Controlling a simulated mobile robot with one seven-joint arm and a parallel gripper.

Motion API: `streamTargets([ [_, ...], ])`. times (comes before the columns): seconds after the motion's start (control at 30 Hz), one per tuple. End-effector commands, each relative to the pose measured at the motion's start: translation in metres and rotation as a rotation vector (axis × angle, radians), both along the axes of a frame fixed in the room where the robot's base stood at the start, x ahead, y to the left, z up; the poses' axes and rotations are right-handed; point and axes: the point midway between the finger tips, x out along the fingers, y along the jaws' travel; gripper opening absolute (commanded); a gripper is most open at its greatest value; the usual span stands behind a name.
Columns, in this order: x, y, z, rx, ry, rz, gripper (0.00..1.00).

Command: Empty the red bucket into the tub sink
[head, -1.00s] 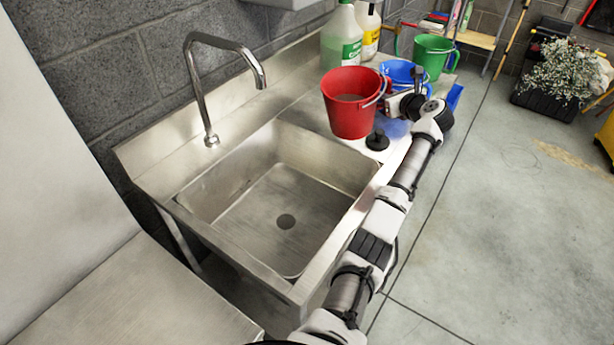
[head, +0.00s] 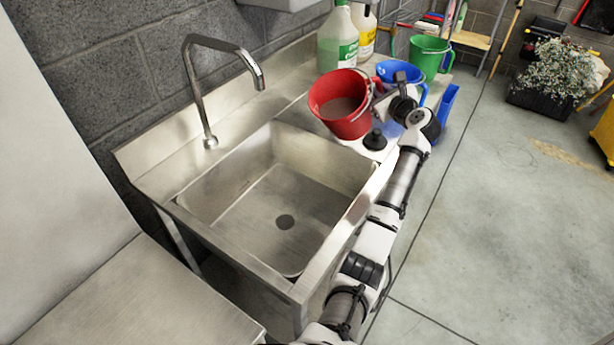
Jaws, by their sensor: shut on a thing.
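The red bucket (head: 345,118) is held at the right end of the sink, near the basin's edge. It is tilted, its open mouth turned toward the left and toward me. A greyish-brown content shows inside it. My gripper (head: 378,98) is at the bucket's right side, shut on it; the fingertips are partly hidden. The tub sink (head: 285,190) is steel with a single deep basin, and its bottom is bare around a dark drain. Its curved faucet (head: 215,50) stands at the back left.
A black plunger-like piece (head: 375,140) stands on the drainboard below the bucket. A blue bucket (head: 402,72), a green bucket (head: 430,56) and bottles (head: 338,42) stand behind. A blue dustpan-like item (head: 446,108) is at the right edge.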

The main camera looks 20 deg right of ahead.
Motion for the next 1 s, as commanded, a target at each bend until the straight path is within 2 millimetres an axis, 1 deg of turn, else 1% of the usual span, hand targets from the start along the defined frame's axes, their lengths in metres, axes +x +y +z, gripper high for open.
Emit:
streamTargets([
  [0.03, -0.001, 0.001, 0.006, -0.005, -0.012, -0.001, 0.00],
  [1.0, -0.009, 0.013, 0.003, -0.122, -0.077, -0.014, 0.00],
])
